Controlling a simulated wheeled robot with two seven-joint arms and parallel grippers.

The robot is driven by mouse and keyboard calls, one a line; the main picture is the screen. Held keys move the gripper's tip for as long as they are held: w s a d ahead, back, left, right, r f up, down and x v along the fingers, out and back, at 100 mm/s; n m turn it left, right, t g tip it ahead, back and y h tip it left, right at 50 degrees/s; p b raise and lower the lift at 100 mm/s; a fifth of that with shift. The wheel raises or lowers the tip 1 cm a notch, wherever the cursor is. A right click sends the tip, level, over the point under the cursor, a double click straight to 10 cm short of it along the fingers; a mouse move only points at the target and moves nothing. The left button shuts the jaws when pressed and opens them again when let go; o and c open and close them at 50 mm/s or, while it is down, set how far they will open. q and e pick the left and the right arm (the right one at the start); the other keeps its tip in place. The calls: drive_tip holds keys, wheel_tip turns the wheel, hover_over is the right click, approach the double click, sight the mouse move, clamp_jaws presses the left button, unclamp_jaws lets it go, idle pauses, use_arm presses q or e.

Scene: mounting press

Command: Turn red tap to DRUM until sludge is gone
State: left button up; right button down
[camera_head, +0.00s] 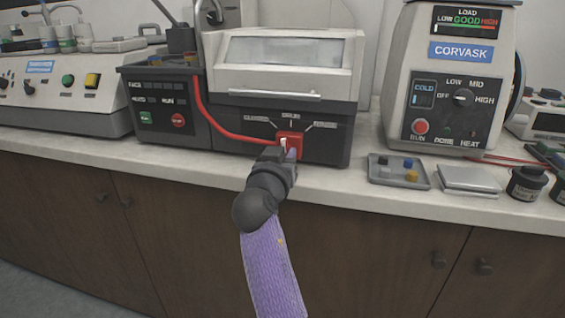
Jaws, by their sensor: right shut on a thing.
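The red tap (289,139) sits on the dark lower front of the middle machine (330,130). Small labels stand around it to the left, above and to the right; they are too small to read surely, and a pointer direction is hard to make out. My right gripper (288,154) reaches up from below, at the tap, and is shut on it, covering its lower part. A red hose (215,122) runs from the machine's upper left down toward the tap. No sludge can be made out. My left gripper is not in view.
The CORVASK press (457,85) stands to the right, with a grey tray (399,172) of small pieces before it. A flat grey block (468,179) and dark jars (526,184) lie further right. Another machine (60,95) stands left. The counter's front strip is clear left of my gripper.

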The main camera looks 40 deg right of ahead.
drive_tip(key=shift+f+m, duration=0.1)
drive_tip(key=shift+m, duration=0.4)
drive_tip(key=shift+b, duration=0.3)
drive_tip(key=c, duration=0.5)
unclamp_jaws()
